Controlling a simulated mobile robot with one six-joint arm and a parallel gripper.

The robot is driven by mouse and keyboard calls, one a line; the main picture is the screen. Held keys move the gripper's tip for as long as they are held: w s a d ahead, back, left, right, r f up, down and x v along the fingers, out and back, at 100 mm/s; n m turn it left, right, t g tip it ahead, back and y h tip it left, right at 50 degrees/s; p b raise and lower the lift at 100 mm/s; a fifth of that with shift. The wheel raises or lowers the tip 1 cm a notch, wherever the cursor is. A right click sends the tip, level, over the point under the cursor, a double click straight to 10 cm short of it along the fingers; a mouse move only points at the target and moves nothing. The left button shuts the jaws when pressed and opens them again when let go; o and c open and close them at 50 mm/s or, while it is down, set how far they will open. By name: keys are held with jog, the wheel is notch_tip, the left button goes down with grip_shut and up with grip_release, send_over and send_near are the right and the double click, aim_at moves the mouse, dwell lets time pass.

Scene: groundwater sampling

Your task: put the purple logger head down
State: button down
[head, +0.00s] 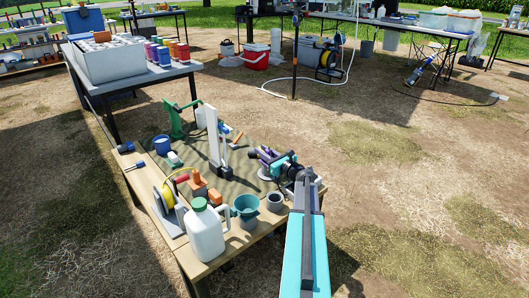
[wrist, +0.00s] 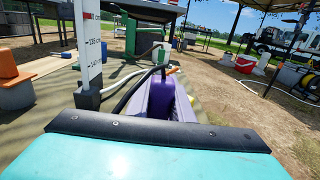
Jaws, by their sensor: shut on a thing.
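The purple logger head (wrist: 160,98) is in the middle of the wrist view, between my gripper's fingers, with a black cable arching from it. In the head view the purple logger head (head: 266,153) shows only in part at the teal jaws; the rest is hidden. My gripper (head: 261,157) is shut on it over the right part of the low wooden table (head: 232,246). A pale round piece (head: 265,174) shows just below the gripper; I cannot tell whether the head touches it.
A white graduated post (head: 213,138) on a dark base stands left of my gripper. A white jug (head: 205,232), teal funnel cup (head: 245,206), grey cup (head: 275,201) and yellow reel (head: 170,192) stand nearer the front. A green pump-like stand (head: 175,120) and blue mug (head: 161,145) are further left.

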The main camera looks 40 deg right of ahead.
aim_at(271, 155)
jog(key=c, duration=1.6)
grip_release()
jog(key=shift+o, duration=0.2)
jog(key=shift+r, duration=0.1)
jog(key=shift+s, duration=0.2)
jog(key=s+p, duration=0.1)
jog(key=s, duration=0.2)
jog(key=s+p, duration=0.1)
jog(key=s, duration=0.2)
jog(key=s+a, duration=0.1)
jog(key=s, duration=0.3)
jog(key=shift+s+p, duration=0.1)
jog(key=shift+p, duration=0.3)
jog(key=shift+s, duration=0.7)
